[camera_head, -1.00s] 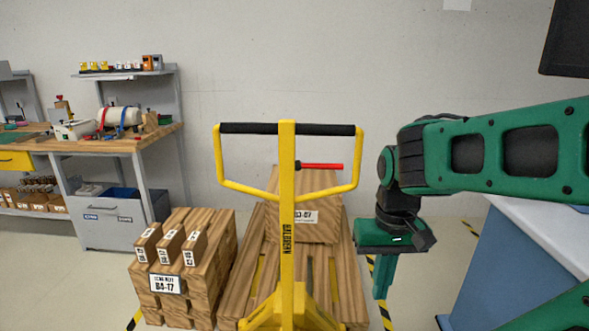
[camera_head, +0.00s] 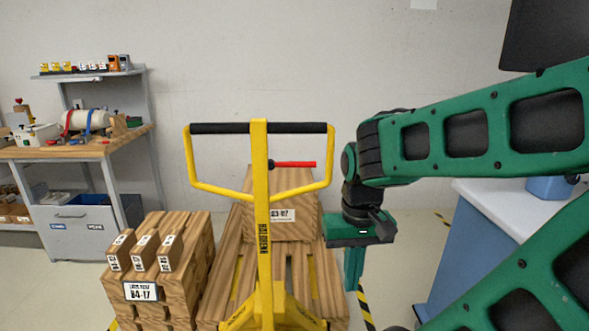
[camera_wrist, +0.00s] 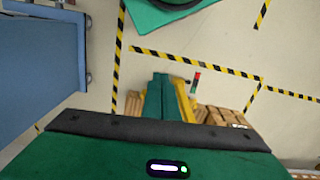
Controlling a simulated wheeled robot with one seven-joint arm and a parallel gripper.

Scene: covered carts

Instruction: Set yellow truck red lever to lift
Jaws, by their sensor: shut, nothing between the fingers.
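The yellow truck (camera_head: 262,225) stands in the middle of the head view, with a looped handle and a black grip bar (camera_head: 225,128) on top. Its red lever (camera_head: 295,164) sticks out sideways to the right from the upright, below the grip bar. My gripper (camera_head: 353,288) hangs pointing down to the right of the truck, lower than the lever and apart from it. Its green fingers are together and empty. In the wrist view the fingers (camera_wrist: 160,97) show at the centre, and the small red lever (camera_wrist: 196,80) lies just right of them.
Wooden pallets with a box (camera_head: 280,205) stand behind the truck. Stacked wooden blocks (camera_head: 160,285) are at left. A workbench (camera_head: 75,150) stands farther left. A blue cabinet (camera_head: 455,245) with a white top is at right, also in the wrist view (camera_wrist: 45,65).

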